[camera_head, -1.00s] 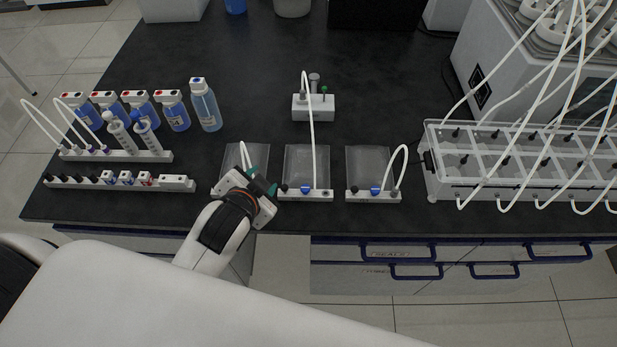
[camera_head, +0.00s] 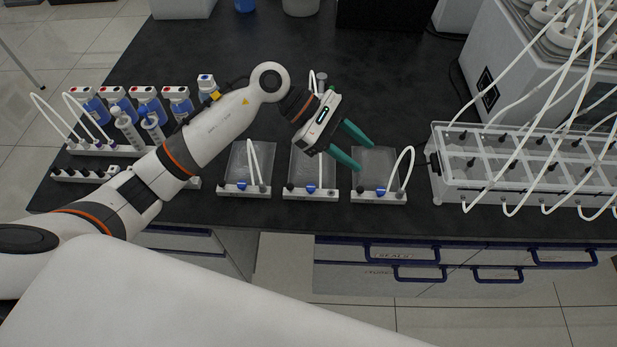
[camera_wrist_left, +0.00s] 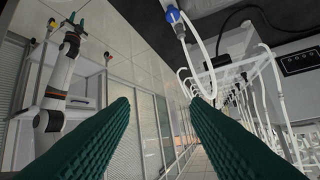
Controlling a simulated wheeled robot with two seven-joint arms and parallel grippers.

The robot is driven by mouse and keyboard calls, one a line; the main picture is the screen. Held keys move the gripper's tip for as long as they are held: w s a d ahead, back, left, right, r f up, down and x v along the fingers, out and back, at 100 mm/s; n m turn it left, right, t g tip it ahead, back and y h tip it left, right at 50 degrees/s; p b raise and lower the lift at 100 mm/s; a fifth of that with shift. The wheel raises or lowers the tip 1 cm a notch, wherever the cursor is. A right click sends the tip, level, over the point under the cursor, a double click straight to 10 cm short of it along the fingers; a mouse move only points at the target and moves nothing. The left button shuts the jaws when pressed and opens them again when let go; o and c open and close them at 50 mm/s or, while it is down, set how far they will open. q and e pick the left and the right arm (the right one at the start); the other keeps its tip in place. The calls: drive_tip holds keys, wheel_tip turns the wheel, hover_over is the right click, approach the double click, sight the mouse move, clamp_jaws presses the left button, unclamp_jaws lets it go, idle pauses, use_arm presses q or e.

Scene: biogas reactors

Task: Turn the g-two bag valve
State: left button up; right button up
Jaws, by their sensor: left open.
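Three clear flat bags lie in a row at the table's front, each with a white strip and a blue valve: left valve (camera_head: 240,185), middle valve (camera_head: 311,189), right valve (camera_head: 381,192). I cannot read which is g-two. My left gripper (camera_head: 362,155) is open and empty, its green fingers over the right bag (camera_head: 385,172), apart from the right valve. The left wrist view shows the open fingers (camera_wrist_left: 160,103) and one blue valve (camera_wrist_left: 173,15) with a white tube at the top. An arm, likely mine, with a small green-fingered gripper (camera_wrist_left: 75,24) shows there; its opening is unclear.
A clear rack (camera_head: 530,180) with many white tubes stands right of the bags. Blue-labelled bottles (camera_head: 145,110) and a tube strip stand at the left, partly behind my left arm. A small stand behind the bags is mostly hidden by the gripper. The table middle behind is clear.

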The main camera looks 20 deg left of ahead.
sight(311, 187)
use_arm(q)
drive_tip(key=w+a+f+m+g+y, duration=0.1)
drive_tip(key=w+a+f+m+y, duration=0.15)
drive_tip(key=a+y, duration=0.8)
drive_tip(key=s+f+h+p, duration=0.1)
drive_tip(key=f, duration=0.2)
drive_tip(key=s+d+f+p, duration=0.1)
drive_tip(key=f, duration=0.3)
drive_tip(key=s+f+h+p, duration=0.1)
drive_tip(key=f, duration=0.2)
drive_tip(key=shift+d+f+m+h, duration=0.25)
drive_tip(key=shift+f+h, duration=0.1)
drive_tip(key=shift+d+f, duration=0.15)
drive_tip(key=shift+f, duration=0.3)
clamp_jaws()
